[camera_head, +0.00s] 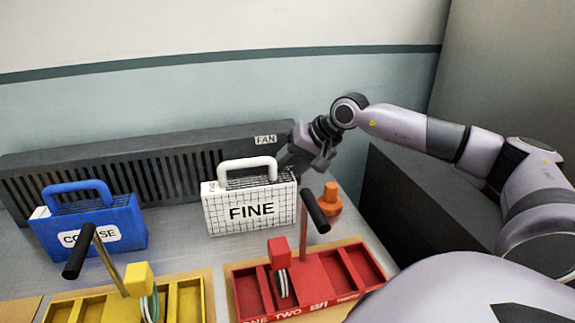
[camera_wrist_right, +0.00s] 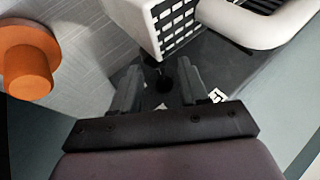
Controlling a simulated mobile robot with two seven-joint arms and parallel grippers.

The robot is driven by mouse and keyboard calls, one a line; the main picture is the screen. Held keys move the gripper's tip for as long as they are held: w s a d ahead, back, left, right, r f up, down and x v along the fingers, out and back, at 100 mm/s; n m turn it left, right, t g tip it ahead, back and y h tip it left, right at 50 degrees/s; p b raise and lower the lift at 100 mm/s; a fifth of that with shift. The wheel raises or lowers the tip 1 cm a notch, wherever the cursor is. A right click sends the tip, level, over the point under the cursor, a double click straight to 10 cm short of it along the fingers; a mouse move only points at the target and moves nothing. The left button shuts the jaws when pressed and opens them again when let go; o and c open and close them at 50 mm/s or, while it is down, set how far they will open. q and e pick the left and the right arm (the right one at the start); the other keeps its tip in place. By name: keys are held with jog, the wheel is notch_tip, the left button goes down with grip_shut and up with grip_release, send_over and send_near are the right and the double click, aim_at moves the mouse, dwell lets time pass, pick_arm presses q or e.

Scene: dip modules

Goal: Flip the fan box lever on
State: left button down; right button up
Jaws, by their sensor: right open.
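The fan box (camera_head: 150,165) is a long dark grey unit with a slotted front along the back wall, with a white FAN label near its right end. My right gripper (camera_head: 288,160) is at the right end of the fan box, just behind and right of the white FINE module. In the right wrist view my right gripper (camera_wrist_right: 160,82) is open, its two fingers apart. A small dark piece (camera_wrist_right: 163,80) shows between the fingers; it may be the lever, but I cannot tell its position. The head view hides the lever. My left gripper is not in view.
The white FINE module (camera_head: 250,211) with its handle stands close to my right gripper. A blue COARSE module (camera_head: 88,227) stands left. An orange knob (camera_head: 329,203) is right of FINE. A red tray (camera_head: 352,268) and a yellow tray (camera_head: 190,297) with black-handled levers lie in front.

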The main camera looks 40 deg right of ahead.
jog(key=shift+w+f, duration=0.25)
jog(key=shift+f, duration=0.05)
